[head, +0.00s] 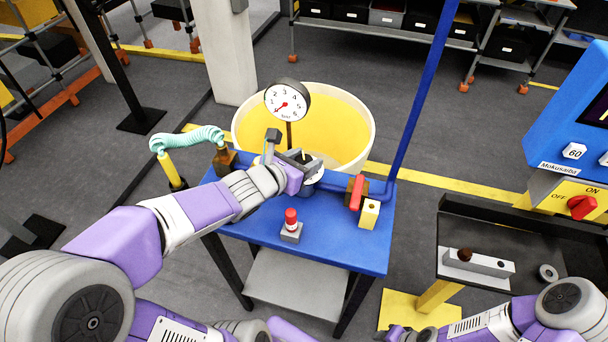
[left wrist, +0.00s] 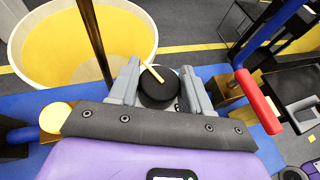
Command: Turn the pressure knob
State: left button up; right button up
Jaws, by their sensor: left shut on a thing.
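The pressure knob (left wrist: 158,92) is round and black with a pale yellow pointer bar, which tilts up and left in the left wrist view. My left gripper (left wrist: 158,86) has one grey finger on each side of it and is shut on it. In the head view the left gripper (head: 307,164) is over the back of the blue table and mostly hides the knob. A round white gauge (head: 287,101) stands behind it, its red needle pointing to the lower left. Part of my right arm shows at the bottom right; its jaws cannot be made out.
The blue table (head: 330,246) also carries a red-handled valve (head: 357,193), a red button on a grey box (head: 291,228) and a coiled teal hose (head: 188,137). A yellow-lined tub (head: 366,118) stands behind. A dark bench (head: 452,222) is at right.

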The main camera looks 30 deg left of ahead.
pick_arm(q)
jog(key=n+y+b, duration=0.2)
jog(key=shift+a+f+b, duration=0.1)
jog(key=shift+f+b, duration=0.15)
jog(key=shift+b, duration=0.1)
jog(key=shift+r+n+y+b, duration=0.2)
jog(key=shift+n+y+b, duration=0.4)
jog(key=shift+n+y, duration=0.45)
pick_arm(e)
jog(key=shift+f, duration=2.55)
pick_arm(q)
jog(key=shift+y, duration=0.35)
jog(key=o, duration=1)
jog(key=shift+c, duration=0.2)
jog(key=shift+r, duration=0.1)
